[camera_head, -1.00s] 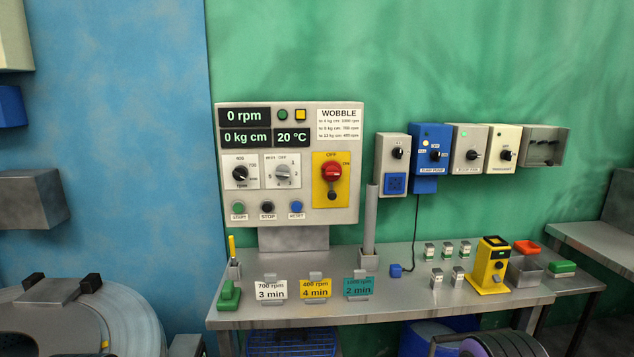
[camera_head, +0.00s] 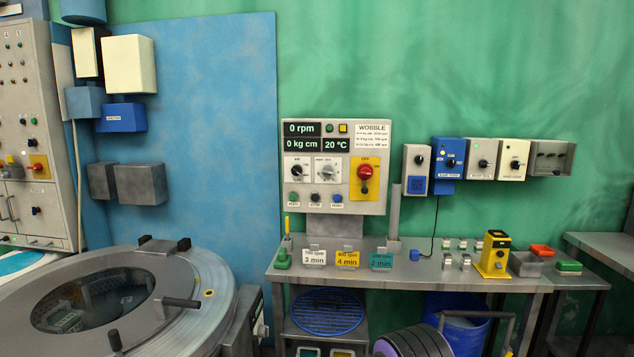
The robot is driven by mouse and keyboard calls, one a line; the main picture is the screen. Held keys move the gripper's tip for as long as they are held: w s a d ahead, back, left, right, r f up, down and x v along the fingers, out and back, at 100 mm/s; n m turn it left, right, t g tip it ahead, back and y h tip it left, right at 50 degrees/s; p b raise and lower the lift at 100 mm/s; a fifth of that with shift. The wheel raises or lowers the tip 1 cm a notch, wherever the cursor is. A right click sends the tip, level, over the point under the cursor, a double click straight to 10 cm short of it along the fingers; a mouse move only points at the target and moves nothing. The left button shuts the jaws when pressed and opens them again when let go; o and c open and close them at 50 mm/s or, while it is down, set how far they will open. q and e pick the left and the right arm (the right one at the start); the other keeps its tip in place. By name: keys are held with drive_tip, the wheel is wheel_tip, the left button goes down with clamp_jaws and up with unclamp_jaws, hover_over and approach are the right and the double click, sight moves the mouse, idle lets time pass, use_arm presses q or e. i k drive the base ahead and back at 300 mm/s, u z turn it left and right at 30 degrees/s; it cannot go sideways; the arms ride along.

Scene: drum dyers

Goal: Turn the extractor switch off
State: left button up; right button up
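A grey control panel (camera_head: 335,165) hangs on the green wall above the bench. It reads 0 rpm, 0 kg cm and 20 °C. A red rotary switch (camera_head: 366,172) sits on a yellow plate (camera_head: 365,192) at its right, with OFF printed above; its setting is too small to tell. Right of the panel are a blue switch box (camera_head: 448,152), a grey switch box (camera_head: 482,155) and a cream switch box (camera_head: 514,156), each with a black knob. I cannot read "extractor" on any label. Neither of my grippers is in view.
A large round metal machine (camera_head: 195,290) with a dark window stands at the front left. A steel bench (camera_head: 400,272) below the panel holds time cards and a yellow device (camera_head: 494,255). A reel (camera_head: 412,342) stands in front. A tall control cabinet (camera_head: 60,190) is at far left.

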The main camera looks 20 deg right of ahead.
sight(366, 169)
drive_tip(key=z, duration=0.45)
drive_tip(key=i, duration=0.65)
drive_tip(key=z, duration=0.4)
